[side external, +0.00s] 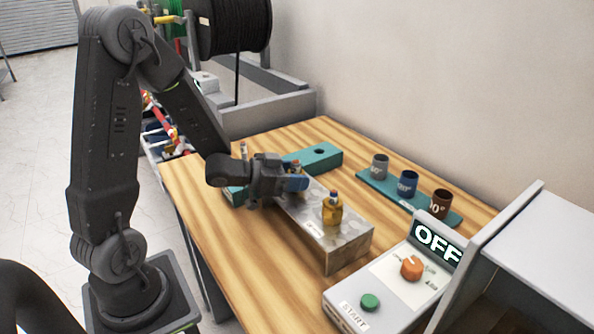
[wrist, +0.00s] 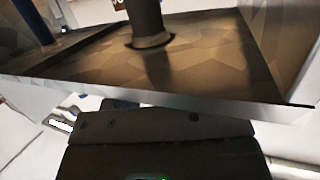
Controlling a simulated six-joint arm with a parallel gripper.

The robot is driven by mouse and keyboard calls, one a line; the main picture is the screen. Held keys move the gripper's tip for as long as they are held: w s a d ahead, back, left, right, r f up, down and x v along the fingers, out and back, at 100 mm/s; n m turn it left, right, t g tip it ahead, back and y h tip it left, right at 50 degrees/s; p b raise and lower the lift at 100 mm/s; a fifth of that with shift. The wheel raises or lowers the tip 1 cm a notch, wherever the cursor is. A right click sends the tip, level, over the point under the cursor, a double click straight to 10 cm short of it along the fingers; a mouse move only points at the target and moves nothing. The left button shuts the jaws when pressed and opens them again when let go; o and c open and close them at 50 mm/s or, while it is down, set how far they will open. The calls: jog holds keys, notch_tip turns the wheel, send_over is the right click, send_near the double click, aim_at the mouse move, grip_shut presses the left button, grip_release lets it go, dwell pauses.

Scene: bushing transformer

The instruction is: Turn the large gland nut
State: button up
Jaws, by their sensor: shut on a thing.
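A metal block (side external: 345,243) lies on the wooden table with brass fittings on its top. The front brass gland fitting (side external: 332,209) stands upright and free, with a small blue band near its top. My gripper (side external: 296,183) reaches in from the left, low over the block's far end. It is shut on the rear gland nut, mostly hidden behind the blue part at the jaws; only a brass top (side external: 295,167) shows. I cannot tell from size which nut is the large one. The wrist view does not show the jaws' grip clearly.
A teal bar (side external: 315,157) with a hole lies behind my gripper. A teal rack (side external: 383,191) holds grey, blue and brown cups at the back right. A control box (side external: 390,285) with an OFF sign, orange knob and green button stands at front right.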

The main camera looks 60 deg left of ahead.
jog(key=shift+n+y, duration=0.9)
jog(key=shift+y, duration=0.2)
jog(key=shift+c, duration=0.4)
jog(key=shift+s+f+n+t+y, duration=0.1)
jog(key=shift+n+t+y, duration=0.2)
jog(key=shift+n+y, duration=0.75)
jog(key=o, duration=1.5)
jog(key=shift+a+r, duration=0.1)
jog(key=shift+r, duration=0.1)
